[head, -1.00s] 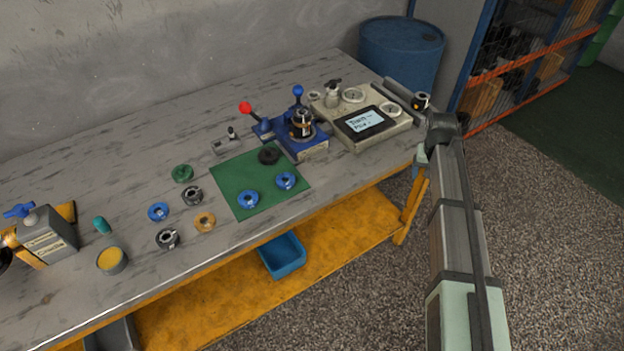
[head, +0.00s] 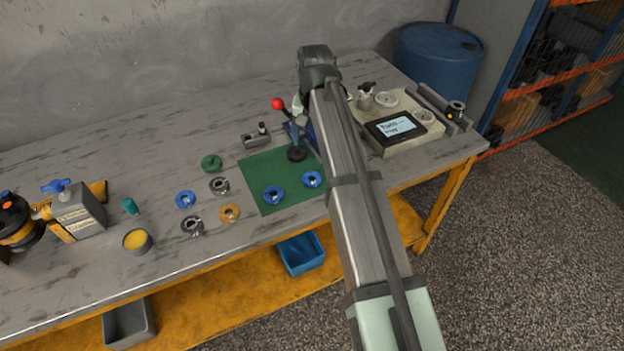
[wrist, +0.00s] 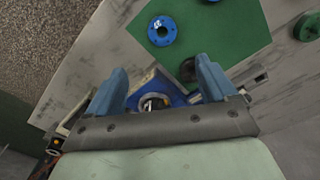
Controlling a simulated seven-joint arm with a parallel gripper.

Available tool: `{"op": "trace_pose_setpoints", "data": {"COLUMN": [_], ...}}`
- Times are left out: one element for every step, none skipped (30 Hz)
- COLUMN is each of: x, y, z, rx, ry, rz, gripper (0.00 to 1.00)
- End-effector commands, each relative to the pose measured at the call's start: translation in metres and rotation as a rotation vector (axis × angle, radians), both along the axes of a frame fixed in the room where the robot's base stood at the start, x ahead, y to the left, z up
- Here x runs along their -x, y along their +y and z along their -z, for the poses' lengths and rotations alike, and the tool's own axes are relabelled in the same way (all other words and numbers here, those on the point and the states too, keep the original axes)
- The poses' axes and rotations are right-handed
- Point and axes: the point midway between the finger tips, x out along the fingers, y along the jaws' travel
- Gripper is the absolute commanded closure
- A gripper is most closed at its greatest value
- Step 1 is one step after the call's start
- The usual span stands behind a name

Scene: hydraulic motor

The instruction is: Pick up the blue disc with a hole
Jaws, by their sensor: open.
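Three blue discs with holes show in the head view. One blue disc (head: 273,196) and a second blue disc (head: 312,180) lie flat on the green mat (head: 258,168). The third blue disc (head: 185,199) lies on the bare bench to the left. In the wrist view one blue disc (wrist: 162,30) lies on the mat beyond my fingertips, with part of another at the top edge. My gripper (wrist: 162,66) is open and empty, above the blue fixture (wrist: 178,99). In the head view my arm hides the fingers and much of the fixture.
A black disc (head: 297,153) sits on the mat near the red-knobbed lever (head: 278,104). Green (head: 211,163), metal (head: 219,185) and orange (head: 229,212) rings lie left of the mat. A test unit with a screen (head: 395,127) stands right of my arm.

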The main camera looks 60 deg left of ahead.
Motion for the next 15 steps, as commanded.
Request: {"op": "trace_pose_setpoints", "data": {"x": [0.005,0.007,0.009,0.009,0.01,0.009,0.009,0.009,0.009,0.009,0.009,0.009,0.009,0.009,0.009], "y": [0.001,0.001,0.001,0.001,0.001,0.0,0.0,0.0,0.0,0.0,0.0,0.0,0.0,0.0,0.0], "z": [-0.001,0.0,0.002,0.005,0.008,0.014,0.019,0.024,0.031,0.037,0.042,0.048,0.053,0.058,0.064], "rx": [0.002,0.004,0.004,0.005,0.006,0.006,0.007,0.007,0.006,0.006,0.007,0.007,0.006,0.006,0.006], "ry": [0.002,0.003,0.005,0.005,0.006,0.006,0.006,0.006,0.005,0.006,0.006,0.006,0.006,0.006,0.006], "rz": [-0.004,-0.006,-0.007,-0.007,-0.007,-0.007,-0.007,-0.007,-0.007,-0.007,-0.007,-0.007,-0.007,-0.007,-0.007], "gripper": [0.15,0.15,0.15,0.15,0.15,0.15,0.15,0.15,0.15,0.15,0.15,0.15,0.15,0.15,0.15]}}
